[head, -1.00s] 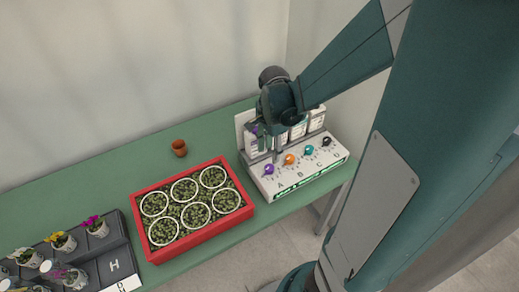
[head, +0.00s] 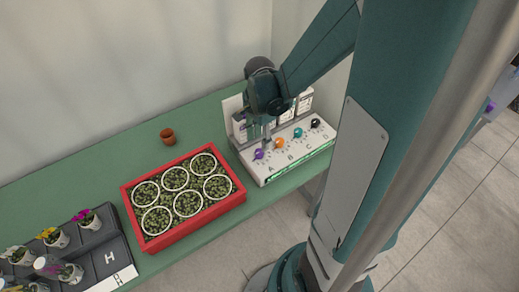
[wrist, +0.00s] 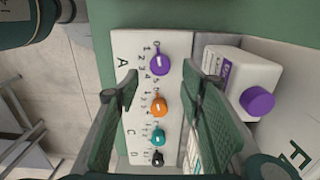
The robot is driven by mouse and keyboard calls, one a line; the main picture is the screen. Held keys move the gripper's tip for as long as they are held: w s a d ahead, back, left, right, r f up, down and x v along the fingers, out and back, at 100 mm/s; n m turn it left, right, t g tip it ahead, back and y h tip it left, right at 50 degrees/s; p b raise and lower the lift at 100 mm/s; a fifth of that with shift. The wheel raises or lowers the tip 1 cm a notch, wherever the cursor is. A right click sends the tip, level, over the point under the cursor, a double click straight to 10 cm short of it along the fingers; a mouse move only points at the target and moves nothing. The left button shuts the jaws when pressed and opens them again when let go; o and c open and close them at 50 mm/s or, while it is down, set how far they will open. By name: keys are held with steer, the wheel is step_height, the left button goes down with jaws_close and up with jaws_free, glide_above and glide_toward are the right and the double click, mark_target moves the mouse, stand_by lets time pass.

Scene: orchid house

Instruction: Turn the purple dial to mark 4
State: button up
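The purple dial (head: 259,154) is the leftmost knob on the white panel (head: 302,156), by the letter A. In the wrist view the purple dial (wrist: 160,66) has small numbered marks along its left side. Its pale pointer seems to face the top, near the 0, but is too small to be sure. My gripper (head: 267,138) hangs over the panel's left part. In the wrist view my gripper (wrist: 163,92) is open, with its fingers spread to either side of the row of dials and nothing between them. It appears above the dials, apart from the purple one.
Orange (wrist: 159,107), teal (wrist: 157,136) and black (wrist: 157,158) dials follow in the row.

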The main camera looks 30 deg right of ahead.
mark_target(259, 151)
steer(key=shift+f+b, duration=0.45)
steer(key=shift+f, duration=2.7)
steer(key=c, duration=0.9)
